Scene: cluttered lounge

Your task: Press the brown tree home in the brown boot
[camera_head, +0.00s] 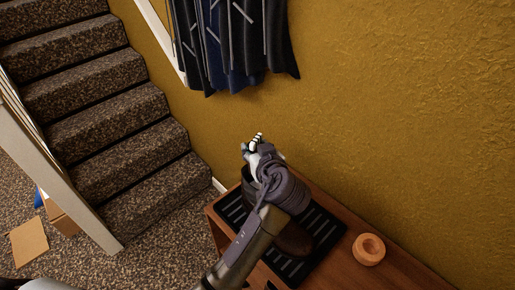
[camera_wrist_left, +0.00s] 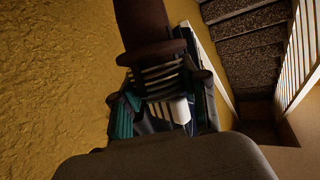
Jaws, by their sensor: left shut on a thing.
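My left gripper (camera_head: 256,146) is over the wooden cabinet, in front of the yellow wall, with my arm reaching up from the bottom. In the left wrist view the gripper (camera_wrist_left: 165,108) is shut on a dark brown piece, which I take to be the brown tree (camera_wrist_left: 143,24); its far end runs out of the top edge. The brown boot (camera_head: 294,240) stands on a black slatted tray (camera_head: 325,228). My arm and wrist cover much of it. Whether the tree touches or sits inside the boot cannot be told. My right gripper is not in view.
A round orange-brown ring-like object (camera_head: 369,249) lies on the cabinet top (camera_head: 345,270) right of the tray. Dark clothes (camera_head: 240,45) hang on the wall behind. Carpeted stairs (camera_head: 110,125) rise at the left, with a cardboard box (camera_head: 62,215) on the floor.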

